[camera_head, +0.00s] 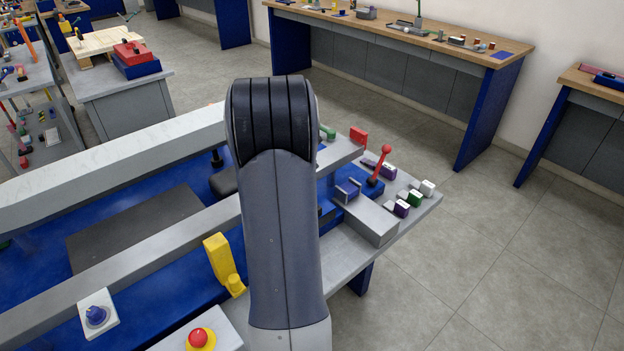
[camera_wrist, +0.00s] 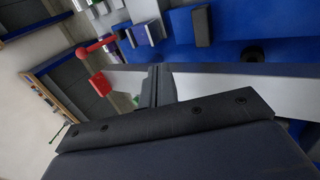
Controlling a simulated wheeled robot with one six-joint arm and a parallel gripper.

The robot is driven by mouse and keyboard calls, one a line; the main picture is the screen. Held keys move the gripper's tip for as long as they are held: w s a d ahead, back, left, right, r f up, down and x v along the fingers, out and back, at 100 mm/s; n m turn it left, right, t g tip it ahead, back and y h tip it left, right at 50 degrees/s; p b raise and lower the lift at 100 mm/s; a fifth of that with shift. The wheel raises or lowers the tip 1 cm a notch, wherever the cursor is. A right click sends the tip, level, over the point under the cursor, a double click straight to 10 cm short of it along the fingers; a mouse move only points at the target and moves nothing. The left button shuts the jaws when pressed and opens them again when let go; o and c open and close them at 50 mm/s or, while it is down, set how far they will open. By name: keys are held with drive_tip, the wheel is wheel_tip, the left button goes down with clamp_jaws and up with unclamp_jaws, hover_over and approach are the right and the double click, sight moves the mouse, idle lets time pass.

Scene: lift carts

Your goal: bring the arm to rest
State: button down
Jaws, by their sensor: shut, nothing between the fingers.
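My arm (camera_head: 278,200) stands raised in the middle of the head view, with a dark rounded joint at its top. My gripper is hidden behind it there. In the wrist view my gripper (camera_wrist: 158,85) shows at the centre, its two dark fingers together with nothing between them. Past the fingers lie a grey rail (camera_wrist: 240,88) and the blue bed of a workbench. No object is held.
The grey and blue bench (camera_head: 110,265) is close below the arm. On it are a red lever (camera_head: 380,163), a red block (camera_head: 358,136), a yellow piece (camera_head: 222,262) and a red button (camera_head: 199,338). A wooden-topped table (camera_head: 440,45) stands behind. Floor at right is clear.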

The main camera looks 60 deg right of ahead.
wheel_tip(320, 180, up, 2)
drive_tip(key=shift+r, duration=0.15)
idle(0.3)
wheel_tip(320, 180, down, 15)
drive_tip(key=shift+r+b, duration=0.2)
drive_tip(key=shift+b, duration=0.75)
drive_tip(key=shift+p+v, duration=0.8)
drive_tip(key=shift+v, duration=0.15)
drive_tip(key=shift+d+r+p, duration=0.1)
drive_tip(key=shift+r+p, duration=0.25)
drive_tip(key=shift+r, duration=0.3)
